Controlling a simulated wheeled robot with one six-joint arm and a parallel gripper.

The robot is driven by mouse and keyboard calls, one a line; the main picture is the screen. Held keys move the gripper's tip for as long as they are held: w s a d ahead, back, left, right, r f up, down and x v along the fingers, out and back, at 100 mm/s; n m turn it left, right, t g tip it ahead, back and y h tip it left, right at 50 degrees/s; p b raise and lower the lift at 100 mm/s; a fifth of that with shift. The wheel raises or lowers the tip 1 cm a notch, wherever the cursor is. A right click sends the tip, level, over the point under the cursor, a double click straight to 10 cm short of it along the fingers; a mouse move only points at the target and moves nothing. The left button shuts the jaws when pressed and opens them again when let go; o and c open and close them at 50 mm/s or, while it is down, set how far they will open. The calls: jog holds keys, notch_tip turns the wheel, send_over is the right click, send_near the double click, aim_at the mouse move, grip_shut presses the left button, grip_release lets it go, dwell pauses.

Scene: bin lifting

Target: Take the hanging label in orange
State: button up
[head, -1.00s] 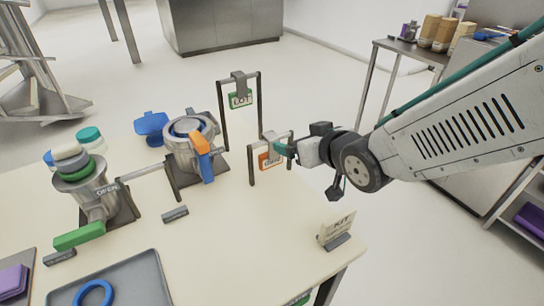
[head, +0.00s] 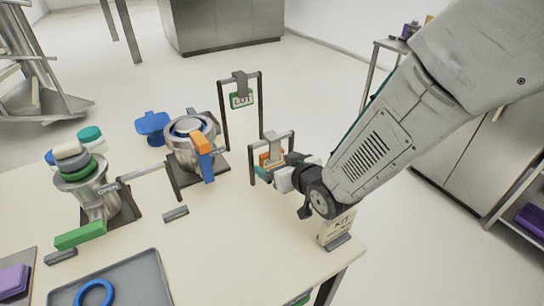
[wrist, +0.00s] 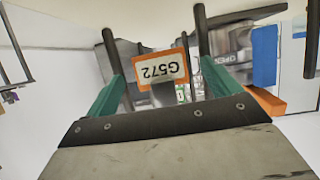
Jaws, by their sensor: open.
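The orange-framed label (head: 265,159) hangs by a grey clip from the low dark stand (head: 251,165) on the table. In the wrist view the label (wrist: 161,68) appears upside down and reads G572. My gripper (head: 268,172) is beside the label on the side toward me, and partly covers it in the head view. In the wrist view the two green fingers of my gripper (wrist: 162,70) are spread, with the label showing between them. Contact with the label cannot be told.
A taller stand with a green LOT label (head: 242,100) is just behind. A steel pot (head: 180,158) with an orange and blue handle stands to the left.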

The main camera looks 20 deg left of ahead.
aim_at(274, 161)
jog(key=x, duration=0.3)
jog(key=shift+w+a+f, duration=0.1)
jog(key=c, duration=1)
jog(key=shift+o, duration=0.2)
jog(key=shift+r, duration=0.2)
